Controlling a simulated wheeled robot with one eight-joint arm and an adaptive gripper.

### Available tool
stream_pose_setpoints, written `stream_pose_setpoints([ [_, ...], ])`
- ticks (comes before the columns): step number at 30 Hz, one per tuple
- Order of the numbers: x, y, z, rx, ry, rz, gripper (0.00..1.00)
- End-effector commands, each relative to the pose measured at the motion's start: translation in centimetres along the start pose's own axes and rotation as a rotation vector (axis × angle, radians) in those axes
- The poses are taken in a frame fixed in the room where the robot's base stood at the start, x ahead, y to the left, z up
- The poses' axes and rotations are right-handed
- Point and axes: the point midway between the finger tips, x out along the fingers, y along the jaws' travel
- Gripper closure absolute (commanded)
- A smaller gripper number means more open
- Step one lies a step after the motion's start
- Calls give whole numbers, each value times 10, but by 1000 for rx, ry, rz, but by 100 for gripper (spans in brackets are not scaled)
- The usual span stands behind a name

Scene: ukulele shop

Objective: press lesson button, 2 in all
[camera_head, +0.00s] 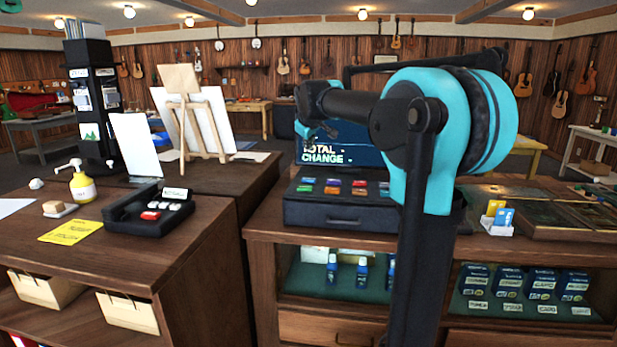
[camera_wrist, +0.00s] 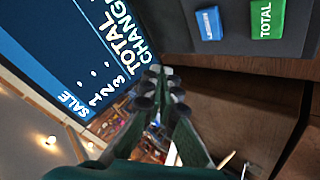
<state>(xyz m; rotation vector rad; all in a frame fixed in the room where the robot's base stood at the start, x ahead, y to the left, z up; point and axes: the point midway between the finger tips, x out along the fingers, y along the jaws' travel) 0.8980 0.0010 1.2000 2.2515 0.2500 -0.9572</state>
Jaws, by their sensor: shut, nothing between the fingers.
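The dark cash register (camera_head: 330,212) stands on the counter with two rows of coloured keys. Its screen (camera_head: 340,155) shows the words TOTAL and CHANGE in the head view. The wrist view shows the screen (camera_wrist: 75,50) with SALE and lines 1, 2, 3. A blue key (camera_wrist: 209,23) and a green TOTAL key (camera_wrist: 267,19) are at the top right of the wrist view. The blue key's label is too small to read surely. My gripper (camera_wrist: 160,78) is shut and empty, apart from these keys. In the head view my gripper (camera_head: 318,132) hangs in front of the screen, above the keys.
A small easel (camera_head: 190,110) stands behind. A card holder (camera_head: 497,222) sits right of the register. My arm hides part of the register's right side.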

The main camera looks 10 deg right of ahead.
Motion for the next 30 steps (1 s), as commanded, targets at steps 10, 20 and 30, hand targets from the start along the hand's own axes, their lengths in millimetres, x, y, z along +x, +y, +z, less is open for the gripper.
stream_pose_setpoints([
  [10,1,0,0,0,0,0,100],
  [20,20,-15,15,0,0,0,100],
  [30,50,-36,36,0,0,0,100],
])
